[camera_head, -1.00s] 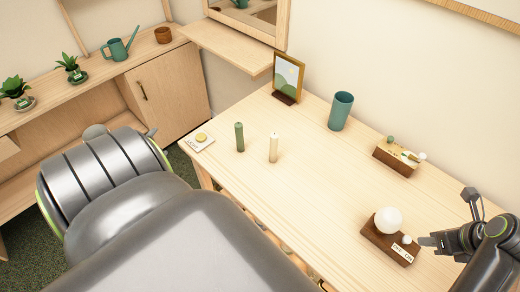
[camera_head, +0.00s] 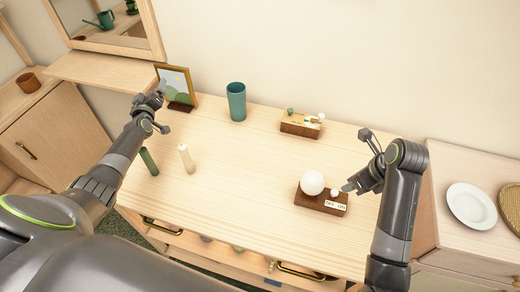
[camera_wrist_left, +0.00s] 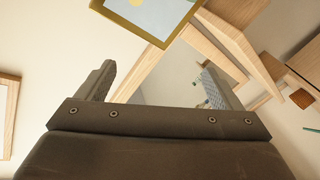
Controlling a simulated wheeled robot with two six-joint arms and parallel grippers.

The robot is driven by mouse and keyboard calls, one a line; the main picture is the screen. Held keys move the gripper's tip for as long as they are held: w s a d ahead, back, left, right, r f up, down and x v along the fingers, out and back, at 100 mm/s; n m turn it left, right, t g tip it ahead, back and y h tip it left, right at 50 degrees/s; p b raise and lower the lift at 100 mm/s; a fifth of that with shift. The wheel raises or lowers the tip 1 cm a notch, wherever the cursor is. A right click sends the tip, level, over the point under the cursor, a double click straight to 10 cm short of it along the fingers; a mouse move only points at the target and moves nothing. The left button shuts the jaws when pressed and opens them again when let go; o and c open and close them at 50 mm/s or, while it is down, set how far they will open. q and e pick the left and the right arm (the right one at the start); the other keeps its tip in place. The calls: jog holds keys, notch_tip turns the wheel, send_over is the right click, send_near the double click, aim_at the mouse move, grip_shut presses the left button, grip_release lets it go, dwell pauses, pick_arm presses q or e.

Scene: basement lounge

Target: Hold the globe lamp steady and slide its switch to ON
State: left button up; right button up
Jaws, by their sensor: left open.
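The globe lamp has a white globe (camera_head: 312,181) on a dark wooden base (camera_head: 307,200), upright on the table in the head view. A small white switch knob (camera_head: 334,192) stands on the base right of the globe, above a label (camera_head: 335,204) reading OFF and ON. I cannot tell the knob's exact setting. My right gripper (camera_head: 348,187) is just right of the knob; its jaw opening is unclear, as is any contact. My left gripper (camera_head: 153,98) is over the table's back left, far from the lamp. In the left wrist view (camera_wrist_left: 158,85) its fingers are apart and empty.
A framed picture (camera_head: 173,84) stands close behind my left gripper. A teal cup (camera_head: 236,101) and a wooden block (camera_head: 297,125) with small items stand behind. The table's middle is clear.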

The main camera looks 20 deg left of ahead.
pick_arm(q)
jog(key=w+d+f+g+h, duration=0.1)
jog(key=w+d+h, duration=0.25)
jog(key=d, duration=0.45)
jog(key=w+d+h, duration=0.3)
jog(key=d+h, duration=0.1)
jog(key=d, duration=0.4)
jog(key=s+d+r+n+g+h, duration=0.15)
jog(key=d+g+h, duration=0.25)
jog(key=d, duration=0.9)
jog(key=s+d+r+g+h, duration=0.2)
jog(key=d+g+h, duration=0.2)
jog(key=d, duration=0.9)
jog(key=s+d+f+n+g+y, duration=0.2)
jog(key=s+d+n+g+y, duration=0.35)
jog(key=s, duration=0.85)
jog(key=shift+g+h, duration=0.55)
jog(key=shift+h, duration=0.35)
jog(key=x, duration=0.5)
jog(key=d+x, duration=0.1)
jog(key=x, duration=0.5)
jog(key=d+r+x, duration=0.1)
jog(key=x, duration=0.5)
jog(key=shift+d+f, duration=0.15)
jog(key=shift+f, duration=0.1)
jog(key=shift+c, duration=0.2)
